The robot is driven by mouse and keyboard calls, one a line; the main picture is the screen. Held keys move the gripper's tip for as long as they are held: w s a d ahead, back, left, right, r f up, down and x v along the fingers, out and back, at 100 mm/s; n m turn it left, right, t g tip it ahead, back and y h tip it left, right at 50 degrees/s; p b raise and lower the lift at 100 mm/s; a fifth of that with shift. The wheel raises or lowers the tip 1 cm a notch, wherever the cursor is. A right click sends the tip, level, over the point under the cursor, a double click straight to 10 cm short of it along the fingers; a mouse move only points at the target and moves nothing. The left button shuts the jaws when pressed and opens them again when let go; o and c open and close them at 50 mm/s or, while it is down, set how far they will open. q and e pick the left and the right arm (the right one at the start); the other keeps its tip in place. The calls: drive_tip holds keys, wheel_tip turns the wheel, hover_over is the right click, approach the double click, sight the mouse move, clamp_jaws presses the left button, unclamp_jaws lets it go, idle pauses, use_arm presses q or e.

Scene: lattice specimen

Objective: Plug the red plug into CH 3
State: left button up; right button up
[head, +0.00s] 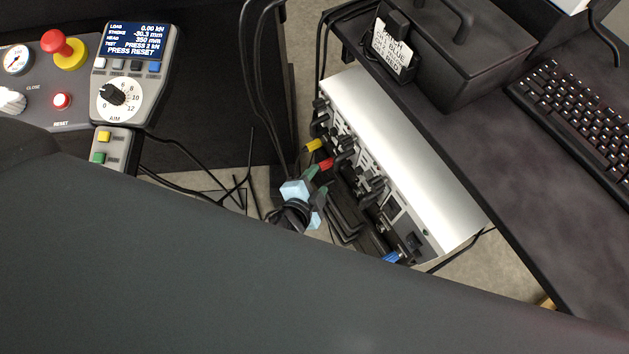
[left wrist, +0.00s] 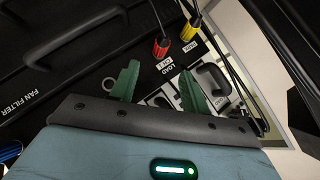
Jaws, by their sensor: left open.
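The red plug (head: 327,164) sits at the front of the silver-topped unit (head: 400,160), with a cable on it. It also shows in the left wrist view (left wrist: 160,47), beside a label reading LOAD. My left gripper (head: 317,184) is in front of that panel, a little below the red plug. Its green fingers are apart with no plug between them, and the red plug lies beyond the fingertips. I cannot make out which socket is CH 3. My right gripper is not in view.
A yellow plug (head: 314,145) is next to the red one. A blue plug (head: 392,257) is at the panel's near end. Black handles (left wrist: 212,78) and cables crowd the panel. A dark shelf with a black case (head: 450,50) and keyboard (head: 580,115) is at right.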

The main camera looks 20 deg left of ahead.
sight(328, 166)
use_arm(q)
drive_tip(key=b+x, duration=0.2)
drive_tip(key=x, duration=0.4)
drive_tip(key=shift+w+f, duration=0.4)
drive_tip(key=shift+w, duration=0.2)
clamp_jaws()
